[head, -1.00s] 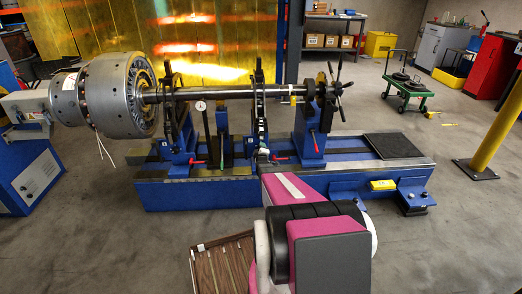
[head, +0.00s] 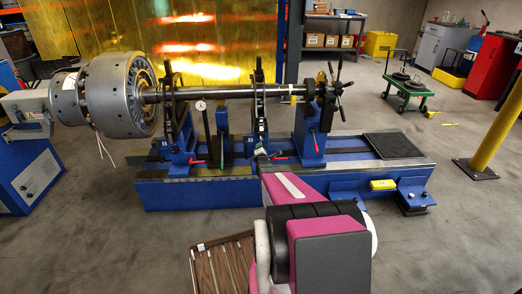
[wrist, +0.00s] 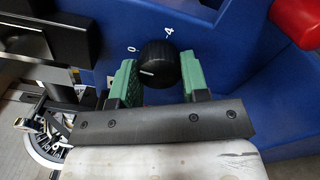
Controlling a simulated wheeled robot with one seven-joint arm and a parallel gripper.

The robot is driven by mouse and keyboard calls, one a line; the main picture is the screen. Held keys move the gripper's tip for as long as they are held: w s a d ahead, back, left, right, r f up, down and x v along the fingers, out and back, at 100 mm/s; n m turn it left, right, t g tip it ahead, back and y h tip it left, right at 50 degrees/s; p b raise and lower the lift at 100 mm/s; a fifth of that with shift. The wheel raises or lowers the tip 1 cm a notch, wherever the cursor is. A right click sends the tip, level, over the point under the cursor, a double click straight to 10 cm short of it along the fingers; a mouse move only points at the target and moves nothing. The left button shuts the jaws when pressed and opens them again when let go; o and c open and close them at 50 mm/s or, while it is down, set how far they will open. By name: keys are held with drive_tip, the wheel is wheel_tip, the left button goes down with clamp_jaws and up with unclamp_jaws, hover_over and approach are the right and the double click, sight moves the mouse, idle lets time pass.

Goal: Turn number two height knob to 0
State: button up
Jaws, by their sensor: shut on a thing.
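The height knob (wrist: 160,68) is black and round, with a white pointer line, on a blue pedestal face (wrist: 225,50) in the wrist view. White marks "0" and "-4" stand above it, "0" at the upper left and "-4" at the top. The pointer line lies on the knob's lower left and points left, below the "0" mark. My gripper (wrist: 159,84) has a green finger on each side of the knob and is shut on it. In the head view, my arm reaches the middle pedestal (head: 256,143) and hides the knob.
A red handle (wrist: 297,20) is close at the upper right of the wrist view. A dial (wrist: 45,138) is at its lower left. In the head view, a shaft with a large metal rotor (head: 112,95) lies across the pedestals on the blue machine bed (head: 205,193).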

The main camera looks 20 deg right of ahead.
drive_tip(key=shift+f+n, duration=0.1)
drive_tip(key=shift+n, duration=0.4)
drive_tip(key=o, duration=0.9)
drive_tip(key=shift+s, duration=0.15)
drive_tip(key=v, duration=1)
drive_tip(key=shift+s, duration=0.3)
drive_tip(key=shift+a, duration=0.1)
